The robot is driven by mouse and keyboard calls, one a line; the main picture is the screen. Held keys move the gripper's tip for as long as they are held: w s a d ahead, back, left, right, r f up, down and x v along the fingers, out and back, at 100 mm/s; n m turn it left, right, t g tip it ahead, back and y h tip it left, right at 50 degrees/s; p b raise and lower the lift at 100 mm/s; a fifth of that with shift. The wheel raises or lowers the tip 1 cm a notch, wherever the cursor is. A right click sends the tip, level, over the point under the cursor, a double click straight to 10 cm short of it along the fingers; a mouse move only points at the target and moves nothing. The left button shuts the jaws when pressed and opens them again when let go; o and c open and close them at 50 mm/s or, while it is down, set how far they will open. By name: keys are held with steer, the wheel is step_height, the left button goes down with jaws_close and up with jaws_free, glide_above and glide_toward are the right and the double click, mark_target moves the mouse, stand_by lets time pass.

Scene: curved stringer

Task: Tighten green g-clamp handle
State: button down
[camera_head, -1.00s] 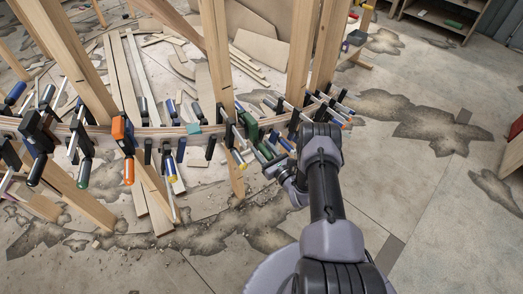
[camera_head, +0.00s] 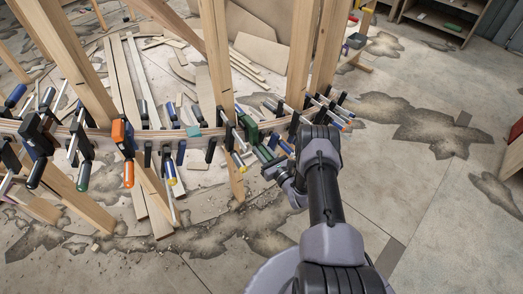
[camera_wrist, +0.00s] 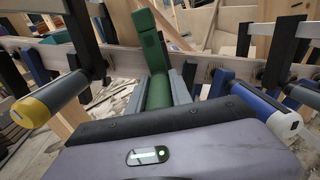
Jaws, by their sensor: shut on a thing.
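In the head view my gripper (camera_head: 272,165) is at the handle end, partly hidden by my wrist. The clamp's screw and pad are hard to make out.
Wooden posts (camera_head: 215,70) and several more clamps crowd the stringer (camera_head: 150,136). The floor at right is open.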

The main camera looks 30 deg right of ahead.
steer(key=m, duration=0.8)
steer(key=shift+m+p, duration=0.3)
steer(key=m, duration=0.4)
steer(key=shift+m, duration=0.3)
steer(key=m, duration=0.9)
steer(key=shift+p, duration=0.35)
steer(key=m, duration=0.4)
steer(key=shift+m, duration=0.3)
steer(key=m, duration=0.4)
steer(key=shift+m+p, duration=0.3)
steer(key=shift+m, duration=1.9)
